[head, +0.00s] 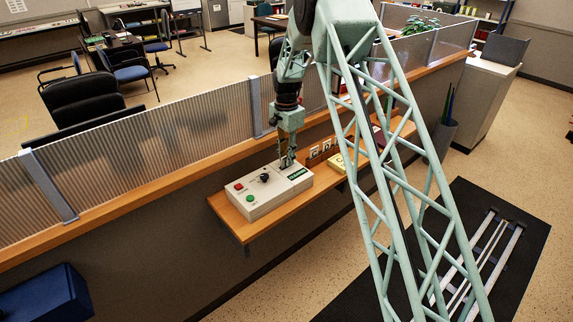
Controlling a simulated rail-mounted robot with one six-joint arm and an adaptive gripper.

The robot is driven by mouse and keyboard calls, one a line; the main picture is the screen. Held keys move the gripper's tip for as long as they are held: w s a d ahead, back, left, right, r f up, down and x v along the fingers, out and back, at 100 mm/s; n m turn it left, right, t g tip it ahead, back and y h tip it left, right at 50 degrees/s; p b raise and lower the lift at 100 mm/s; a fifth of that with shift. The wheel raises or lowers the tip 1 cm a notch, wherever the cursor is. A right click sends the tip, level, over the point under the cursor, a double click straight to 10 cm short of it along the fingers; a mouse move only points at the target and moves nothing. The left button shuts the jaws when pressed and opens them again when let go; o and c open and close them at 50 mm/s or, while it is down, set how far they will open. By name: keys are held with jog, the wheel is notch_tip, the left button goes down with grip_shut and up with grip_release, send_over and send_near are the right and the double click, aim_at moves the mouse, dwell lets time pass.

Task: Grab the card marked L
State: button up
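Small white cards with dark letters stand along the back of a wooden shelf (232,224); one card (314,152) and another card (327,146) show to the right of my gripper. The letters are too small to read surely, so I cannot tell which card is marked L. A yellow item (337,163) lies in front of the cards, partly behind my arm. My gripper (287,163) points down over the back part of a control box, left of the cards. I see nothing clearly held, and the finger gap is too small to judge.
The pale control box (262,203) with red and green buttons takes up the shelf's left part. A counter with a ribbed glass screen (170,135) runs behind. A dark red item (379,137) is on the shelf's right. A dark bin (442,137) stands further right.

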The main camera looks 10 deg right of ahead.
jog(key=shift+f, duration=0.8)
jog(key=shift+c, duration=0.3)
grip_shut()
